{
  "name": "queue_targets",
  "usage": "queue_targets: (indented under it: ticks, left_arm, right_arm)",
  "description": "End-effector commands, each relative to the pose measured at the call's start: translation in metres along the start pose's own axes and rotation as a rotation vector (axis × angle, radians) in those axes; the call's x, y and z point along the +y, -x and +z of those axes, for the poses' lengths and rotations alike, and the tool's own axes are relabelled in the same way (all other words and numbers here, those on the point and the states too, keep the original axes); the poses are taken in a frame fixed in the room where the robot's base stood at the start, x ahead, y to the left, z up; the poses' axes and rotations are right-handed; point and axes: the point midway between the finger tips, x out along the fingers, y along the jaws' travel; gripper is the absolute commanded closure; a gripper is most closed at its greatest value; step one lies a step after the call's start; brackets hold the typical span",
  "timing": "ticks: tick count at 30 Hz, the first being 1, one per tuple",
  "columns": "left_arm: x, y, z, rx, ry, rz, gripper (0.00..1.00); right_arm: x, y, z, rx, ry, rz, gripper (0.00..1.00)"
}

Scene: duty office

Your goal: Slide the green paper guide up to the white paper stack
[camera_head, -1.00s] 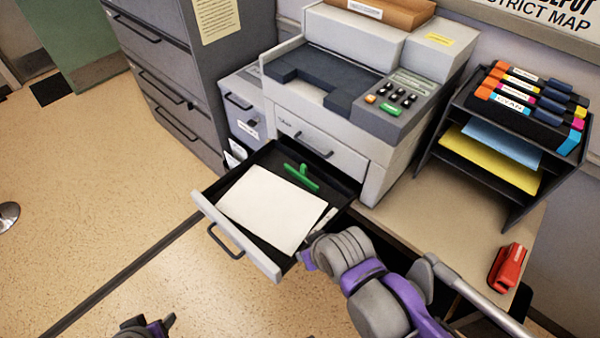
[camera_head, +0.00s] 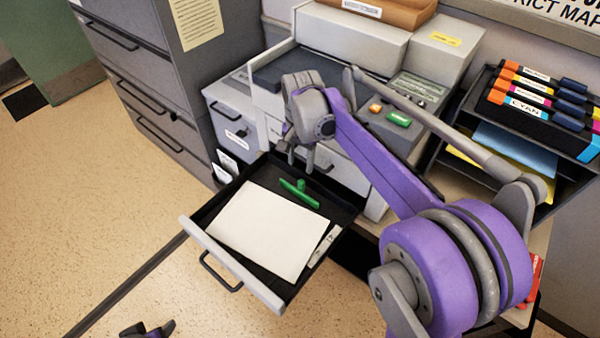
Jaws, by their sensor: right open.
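The green paper guide (camera_head: 299,193) lies in the open paper drawer (camera_head: 338,217), behind the white paper stack (camera_head: 262,230). A narrow strip of dark drawer floor shows between guide and stack. My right gripper (camera_head: 300,163) points down above the back of the drawer, just behind and above the guide. It is open and empty, and does not appear to touch the guide. My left gripper (camera_head: 148,329) shows only in part at the bottom edge, over the floor; its jaws are not clear.
The grey printer (camera_head: 345,170) stands right behind the drawer, close to my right gripper. A dark rack (camera_head: 590,165) with toner boxes (camera_head: 540,108) stands on the right. A red stapler (camera_head: 535,270) is mostly hidden by my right arm. A filing cabinet (camera_head: 140,75) stands at left.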

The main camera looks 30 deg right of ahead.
Motion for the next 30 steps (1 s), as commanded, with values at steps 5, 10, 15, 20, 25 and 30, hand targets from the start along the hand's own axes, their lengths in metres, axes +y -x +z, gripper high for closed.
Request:
queue_targets:
  ticks: [5,10,15,20,25,30]
  left_arm:
    - [0.000,-0.002,0.002,-0.001,0.000,0.000,0.39]
    - [0.000,-0.003,0.003,-0.002,0.000,0.000,0.39]
    - [0.000,-0.005,0.004,-0.003,0.000,0.000,0.39]
    - [0.000,-0.007,0.006,-0.004,0.000,0.000,0.39]
    - [0.000,-0.009,0.007,-0.004,0.000,0.000,0.39]
    - [0.000,-0.009,0.007,-0.005,0.000,0.000,0.39]
  right_arm:
    - [-0.008,-0.009,-0.018,-0.023,-0.096,0.030,0.45]
    - [-0.008,-0.023,-0.018,-0.025,-0.106,0.032,0.45]
    - [-0.007,-0.054,-0.018,-0.024,-0.104,0.032,0.45]
    - [-0.006,-0.084,-0.017,-0.024,-0.103,0.032,0.45]
    - [-0.006,-0.106,-0.016,-0.024,-0.103,0.032,0.45]
    - [-0.005,-0.115,-0.015,-0.024,-0.103,0.031,0.45]
